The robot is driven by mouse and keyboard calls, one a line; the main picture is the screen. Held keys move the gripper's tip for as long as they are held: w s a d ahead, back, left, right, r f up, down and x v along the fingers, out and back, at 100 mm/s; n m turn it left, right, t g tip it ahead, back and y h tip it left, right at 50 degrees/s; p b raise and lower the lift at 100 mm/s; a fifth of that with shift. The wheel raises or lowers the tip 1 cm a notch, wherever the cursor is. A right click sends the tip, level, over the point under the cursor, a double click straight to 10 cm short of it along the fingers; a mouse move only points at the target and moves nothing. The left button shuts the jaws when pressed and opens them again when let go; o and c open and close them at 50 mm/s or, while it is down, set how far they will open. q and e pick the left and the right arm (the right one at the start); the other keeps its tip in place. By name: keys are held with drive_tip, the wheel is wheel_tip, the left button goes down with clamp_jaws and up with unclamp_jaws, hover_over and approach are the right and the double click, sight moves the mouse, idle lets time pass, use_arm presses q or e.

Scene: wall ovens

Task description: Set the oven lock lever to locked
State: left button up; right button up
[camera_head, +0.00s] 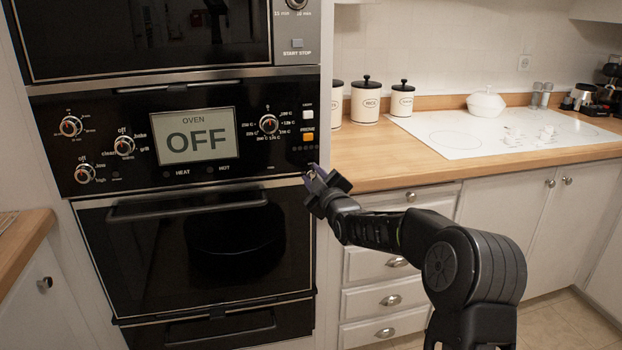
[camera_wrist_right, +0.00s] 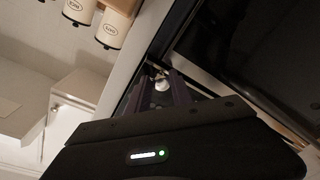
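The oven's black control panel (camera_head: 225,135) fills the left of the head view, with a display that reads OVEN OFF (camera_head: 193,137). My right gripper (camera_head: 314,173) is at the lower right corner of this panel. In the right wrist view its two fingers (camera_wrist_right: 160,92) stand apart. A small shiny metal piece with a pale rounded end (camera_wrist_right: 161,82), which looks like the lock lever, shows between them. Whether a finger touches it cannot be told. In the head view the gripper hides most of that spot, so the lever's position is unclear. My left gripper is not in view.
The lower oven door (camera_head: 150,258) is shut, with its long handle (camera_head: 188,207) across the top. To the right are a wooden counter (camera_head: 400,170), drawers below it, canisters (camera_head: 366,101) and a white cooktop (camera_head: 465,140). Several knobs sit on the panel, including one (camera_head: 268,124) near its right end.

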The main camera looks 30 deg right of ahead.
drive_tip(key=o, duration=0.4)
drive_tip(key=shift+d, duration=0.1)
drive_tip(key=s, duration=0.5)
drive_tip(key=s+a+b, duration=0.1)
drive_tip(key=s, duration=0.1)
drive_tip(key=shift+s+a, duration=0.1)
drive_tip(key=shift+s, duration=0.3)
